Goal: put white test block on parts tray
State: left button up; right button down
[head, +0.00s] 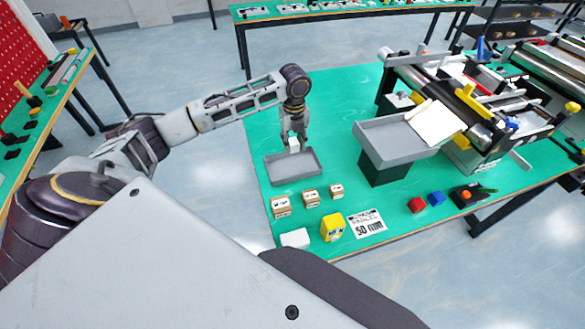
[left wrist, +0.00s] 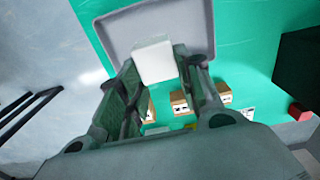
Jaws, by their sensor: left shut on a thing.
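My left gripper (head: 294,138) is shut on the white test block (head: 293,146), a small white cube between its fingertips. In the left wrist view the white block (left wrist: 154,60) sits between the two fingers of my gripper (left wrist: 155,75), with the grey tray behind it. The parts tray (head: 312,167) is a shallow grey tray on the green table's left part. The block is over the tray's far edge in the head view. I cannot tell exactly how high it is above the tray. My right gripper is not in view.
Several small tan boxes (head: 310,198), a yellow block (head: 332,228), a white block (head: 295,238) and a printed card (head: 366,223) lie in front of the tray. A raised grey bin (head: 385,140) and the conveyors (head: 480,95) stand to the right. Red (head: 417,205) and blue (head: 436,198) cubes lie near the front edge.

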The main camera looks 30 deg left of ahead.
aim_at(294, 152)
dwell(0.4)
pick_arm(q)
jog(key=shift+f, duration=2.55)
jog(key=shift+f, duration=2.5)
jog(key=shift+f, duration=0.1)
jog(key=o, duration=1)
jog(key=shift+r, duration=6.15)
